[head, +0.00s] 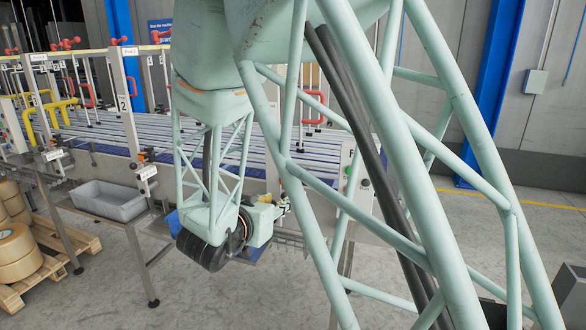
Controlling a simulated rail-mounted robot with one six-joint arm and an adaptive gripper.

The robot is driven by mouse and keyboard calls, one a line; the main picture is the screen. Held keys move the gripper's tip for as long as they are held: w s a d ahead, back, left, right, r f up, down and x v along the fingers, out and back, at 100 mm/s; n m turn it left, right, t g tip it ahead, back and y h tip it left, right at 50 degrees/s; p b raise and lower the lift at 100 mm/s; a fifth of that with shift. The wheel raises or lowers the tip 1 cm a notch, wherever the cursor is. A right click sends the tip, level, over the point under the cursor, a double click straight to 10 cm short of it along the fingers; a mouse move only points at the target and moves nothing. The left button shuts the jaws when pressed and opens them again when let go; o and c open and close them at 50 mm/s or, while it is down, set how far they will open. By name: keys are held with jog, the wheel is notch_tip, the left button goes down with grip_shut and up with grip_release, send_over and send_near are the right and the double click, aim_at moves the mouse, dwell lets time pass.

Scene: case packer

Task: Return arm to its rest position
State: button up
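My pale green lattice arm (370,150) fills the middle and right of the head view. Its upper part runs off the top edge, and a second lattice link hangs down left of the middle. At the lower end of that link is a dark round joint and a pale green wrist section (262,222). The wrist points right, in front of the conveyor's side. My gripper (284,203) shows only as a small shape at the wrist's right end, close to the arm's lattice bars. Its fingers are too small to tell apart, and I see nothing held.
A roller conveyor (150,128) with guide rails and red handles runs behind the wrist. A grey bin (108,200) sits on a low frame at left. Tape rolls (17,252) lie on a wooden pallet (50,262). Blue columns (487,90) stand behind. The floor (235,290) at front is clear.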

jog(key=w+d+r+g+y+b, duration=0.1)
jog(key=w+d+r+y+b, duration=0.1)
jog(key=d+r+y, duration=0.6)
jog(key=s+r+n+g+h+b, duration=0.1)
jog(key=s+r+g+h, duration=0.1)
jog(key=s+r, duration=0.3)
jog(key=s+d+f+n+g+b, duration=0.1)
jog(key=s+d, duration=0.5)
jog(key=s, duration=0.9)
jog(key=s+d+f+g+h+b, duration=0.1)
jog(key=s+d+f, duration=0.4)
jog(key=s, duration=1.1)
jog(key=s+d+f+n+g+b, duration=0.1)
jog(key=s+d+f+g+b, duration=0.2)
jog(key=s+d, duration=0.4)
jog(key=s+g, duration=0.1)
jog(key=s, duration=0.8)
jog(key=shift+d+n+g, duration=0.3)
jog(key=shift+d+g, duration=0.05)
jog(key=shift+g, duration=0.05)
